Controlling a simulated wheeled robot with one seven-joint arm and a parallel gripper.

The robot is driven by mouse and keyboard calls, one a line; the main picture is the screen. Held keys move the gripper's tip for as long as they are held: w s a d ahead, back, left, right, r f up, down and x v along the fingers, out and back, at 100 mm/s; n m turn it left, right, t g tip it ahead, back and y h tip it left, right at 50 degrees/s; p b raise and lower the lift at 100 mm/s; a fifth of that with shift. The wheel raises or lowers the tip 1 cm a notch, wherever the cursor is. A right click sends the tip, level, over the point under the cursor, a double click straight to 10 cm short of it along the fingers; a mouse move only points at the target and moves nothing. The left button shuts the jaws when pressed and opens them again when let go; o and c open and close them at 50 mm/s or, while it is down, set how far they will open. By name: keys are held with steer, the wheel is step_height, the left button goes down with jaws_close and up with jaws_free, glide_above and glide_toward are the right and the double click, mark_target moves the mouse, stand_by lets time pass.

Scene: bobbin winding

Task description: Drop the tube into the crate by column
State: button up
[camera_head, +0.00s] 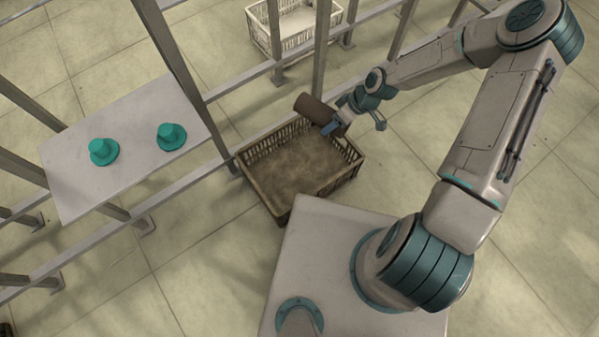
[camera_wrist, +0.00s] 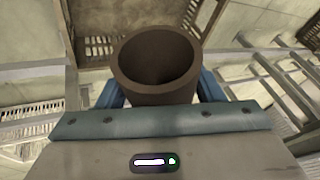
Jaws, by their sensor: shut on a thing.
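A brown hollow tube (camera_head: 315,109) is held in my gripper (camera_head: 333,127), which is shut on it. In the head view the tube lies tilted above the far rim of a brown slatted crate (camera_head: 267,202). The crate stands on the floor beside a metal column (camera_head: 220,140) and looks empty inside. In the wrist view the open end of the tube (camera_wrist: 156,60) faces the camera, between the two blue fingers of my gripper (camera_wrist: 158,88). Part of the brown crate (camera_wrist: 98,45) shows behind the tube. The far end of the tube is hidden there.
A white crate (camera_head: 290,28) stands on the floor at the top, behind the rails. A pale shelf (camera_head: 125,185) at the left carries two teal flanged pieces (camera_head: 103,151). Metal posts and rails run along the crate's left and far sides. The floor to the right is clear.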

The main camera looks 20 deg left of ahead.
steer(key=s+a+f+n+b, duration=0.1)
steer(key=a+f+b, duration=0.1)
steer(key=f+b, duration=0.4)
steer(key=s+a+f+n+g+b, duration=0.1)
steer(key=f+b, duration=0.6)
steer(key=f, duration=0.8)
steer(key=shift+s+a+f+n+g+h, duration=0.3)
steer(key=shift+s+a+n+h, duration=0.15)
steer(key=shift+s+n, duration=0.3)
steer(key=o, duration=1.1)
steer(key=p+v, duration=0.5)
steer(key=v, duration=0.9)
